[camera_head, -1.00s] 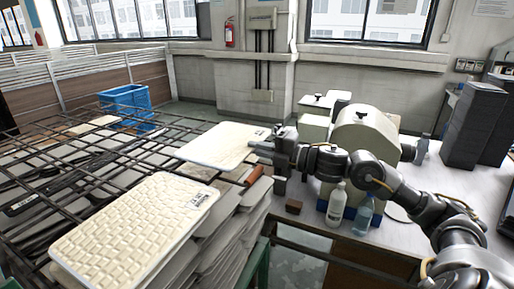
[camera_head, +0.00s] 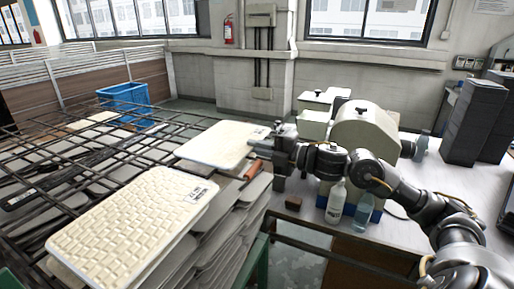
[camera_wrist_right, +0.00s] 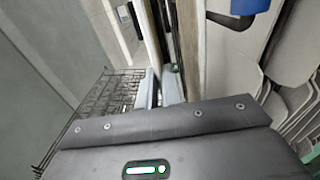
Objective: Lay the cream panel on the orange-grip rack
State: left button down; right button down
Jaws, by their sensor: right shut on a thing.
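A cream panel (camera_head: 212,146) is held nearly flat above the wire rack, at the middle of the head view. My right gripper (camera_head: 262,147) is shut on its right edge. The orange grip (camera_head: 254,169) shows just below the panel's near right corner; the panel hides the rest of that rack. I cannot tell whether the panel touches anything beneath. In the right wrist view, my right gripper's fingers (camera_wrist_right: 165,88) close on a thin edge seen end-on. My left gripper is not in view.
A second cream panel (camera_head: 135,225) with a label lies on a stack of grey panels (camera_head: 225,235) in front. A blue crate (camera_head: 124,97) stands behind the dark rack bars. Bottles (camera_head: 336,203) and a beige machine (camera_head: 365,135) stand on the white bench at right.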

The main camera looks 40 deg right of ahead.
jog(key=shift+f, duration=0.1)
dwell(0.3)
jog(key=c, duration=1.5)
grip_release()
jog(key=shift+f+b, duration=0.4)
jog(key=shift+b, duration=0.05)
jog(key=b+v, duration=0.7)
jog(key=b, duration=0.2)
dwell(0.8)
